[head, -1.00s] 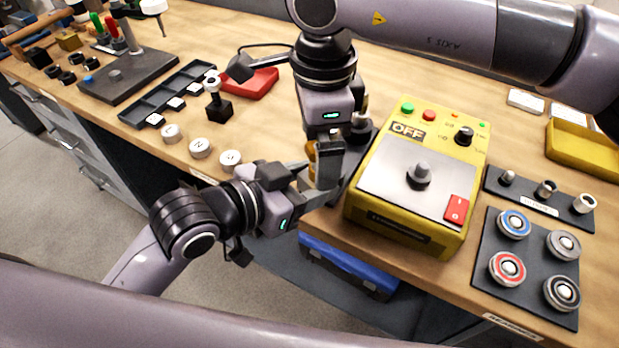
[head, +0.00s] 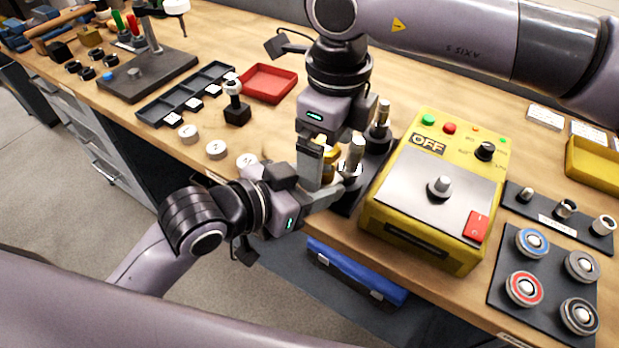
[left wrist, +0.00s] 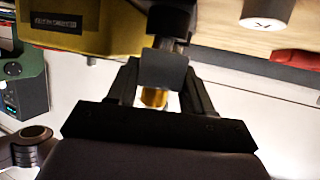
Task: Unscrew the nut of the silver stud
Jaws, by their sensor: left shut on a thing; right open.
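My left gripper (head: 338,187) comes in from the left, low at the bench edge, and is shut on the silver stud, which the grippers mostly hide. A gold-coloured nut (head: 331,167) shows just above its fingers; gold also shows between the fingers in the left wrist view (left wrist: 153,97). My right gripper (head: 332,158) points down from above, open, with its grey fingers apart on either side of the nut. I cannot tell whether either finger touches it. Another silver stud (head: 383,112) with a dark collar stands upright behind, on a black base (head: 374,166).
A yellow control box (head: 405,220) with an OFF display stands close on the right. A red tray (head: 268,84), a black slotted tray (head: 160,116) and round white pieces (head: 216,150) lie to the left.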

